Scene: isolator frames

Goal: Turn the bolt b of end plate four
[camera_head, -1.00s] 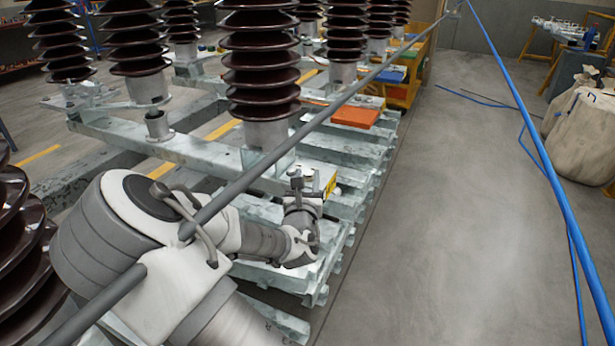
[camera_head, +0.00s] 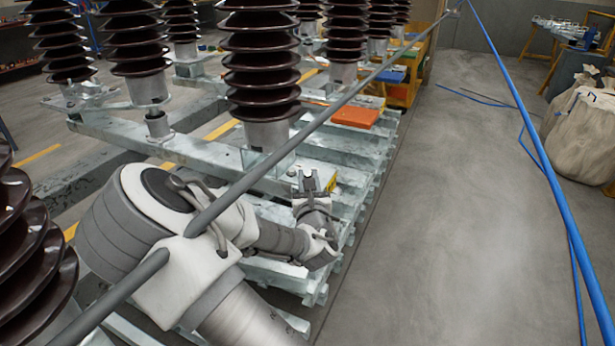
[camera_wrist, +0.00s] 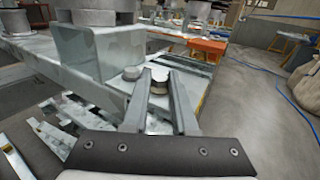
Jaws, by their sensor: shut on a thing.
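My gripper (camera_head: 308,175) is at the end of a galvanised frame beam, below a brown ribbed insulator. In the wrist view its two fingers (camera_wrist: 160,76) stand on either side of a round metal bolt head (camera_wrist: 159,80) and are shut on it. A second bolt head (camera_wrist: 131,73) stands just left of the left finger, on the grey metal end plate (camera_wrist: 110,82). The lower part of the gripped bolt is partly hidden between the fingers. No label shows which bolt is b or which plate is four.
A square metal block (camera_wrist: 92,55) rises close to the left of the fingers. Brown insulators (camera_head: 263,70) stand along the frame. An orange box (camera_head: 354,116) lies farther back. A grey rod crosses in front of the arm. The floor to the right (camera_head: 440,220) is open.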

